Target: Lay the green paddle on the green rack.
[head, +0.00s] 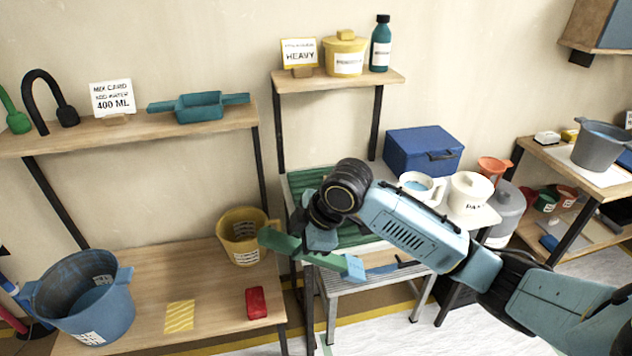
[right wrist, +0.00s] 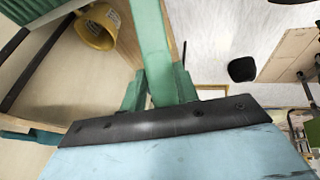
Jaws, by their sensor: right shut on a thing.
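The green paddle (head: 283,243) is a long flat green bar, held roughly level, with a pale blue patch at its right end. My right gripper (head: 318,240) is shut on its middle part. In the right wrist view the paddle (right wrist: 152,45) runs up from between the two fingers (right wrist: 160,88). The green rack (head: 303,183) is a ridged green surface behind my right gripper, below the small wall shelf. My forearm and wrist hide much of it. The paddle appears in front of the rack's near edge; the gap cannot be judged. My left gripper is not in view.
A yellow bucket (head: 240,238) stands just left of the paddle on the lower left shelf (head: 215,310), with a blue bucket (head: 85,295) and a red block (head: 256,303). A blue box (head: 424,151), a white mug (head: 420,187) and a white tub (head: 469,194) stand right of the rack.

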